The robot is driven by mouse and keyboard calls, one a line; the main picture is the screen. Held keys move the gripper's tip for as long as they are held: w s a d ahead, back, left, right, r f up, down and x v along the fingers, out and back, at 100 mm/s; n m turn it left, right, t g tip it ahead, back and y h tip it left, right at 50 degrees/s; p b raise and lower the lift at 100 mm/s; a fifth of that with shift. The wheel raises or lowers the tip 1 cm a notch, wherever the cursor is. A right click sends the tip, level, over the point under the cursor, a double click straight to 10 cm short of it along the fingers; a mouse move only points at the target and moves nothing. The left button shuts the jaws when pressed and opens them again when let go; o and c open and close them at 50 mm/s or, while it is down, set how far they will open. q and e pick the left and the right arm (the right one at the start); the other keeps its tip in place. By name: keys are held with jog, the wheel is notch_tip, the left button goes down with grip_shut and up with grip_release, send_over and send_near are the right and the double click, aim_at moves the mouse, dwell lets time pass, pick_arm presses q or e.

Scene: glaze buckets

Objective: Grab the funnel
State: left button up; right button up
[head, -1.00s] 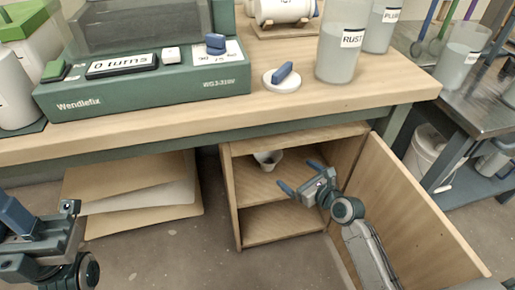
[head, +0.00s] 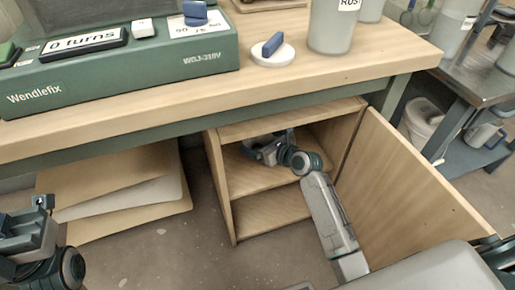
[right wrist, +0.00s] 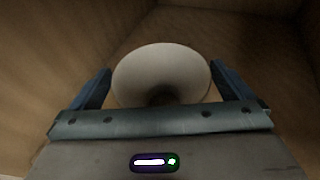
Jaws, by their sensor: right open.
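In the head view my right gripper (head: 262,148) reaches into the upper compartment of the cabinet (head: 222,190); the funnel is hidden there behind the gripper and wrist. My left gripper (head: 42,205) is at the left edge of the head view, partly cut off, and its jaws are unclear.
The cabinet door (head: 410,190) stands open to the right of my right arm. The workbench top (head: 300,85) lies above the cabinet. Cabinet walls and a shelf surround the gripper closely. Boards (head: 120,190) lean at the left under the bench.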

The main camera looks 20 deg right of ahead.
jog(key=shift+x, duration=0.9)
jog(key=shift+c, duration=0.4)
jog(key=c, duration=0.6)
